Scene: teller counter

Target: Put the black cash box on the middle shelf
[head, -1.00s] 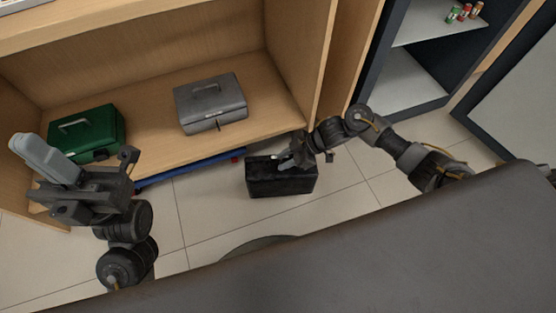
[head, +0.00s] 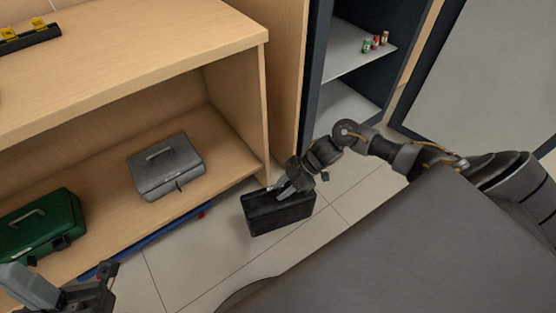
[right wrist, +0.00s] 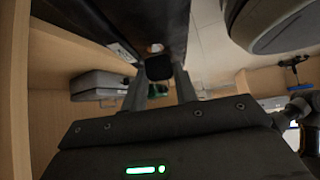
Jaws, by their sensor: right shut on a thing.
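The black cash box (head: 280,215) hangs from my right gripper (head: 284,191), which is shut on its top side. The box is slightly tilted, in front of the wooden unit's right end; I cannot tell its exact height above the floor. In the right wrist view, the dark box (right wrist: 100,18) fills the top, at the fingers (right wrist: 160,70). At the upper right, a dark cabinet (head: 313,65) stands open with grey shelves; one shelf (head: 345,55) holds small coloured rolls, and another surface (head: 340,105) below looks empty. I cannot tell which is the middle shelf. My left gripper (head: 62,290) is partly cut off.
A grey cash box (head: 165,170) and a green cash box (head: 38,228) sit on the wooden unit's lower shelf (head: 120,210). A blue bar (head: 155,243) lies along its foot. A large pale panel (head: 475,65) stands at the right. Tiled floor between is clear.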

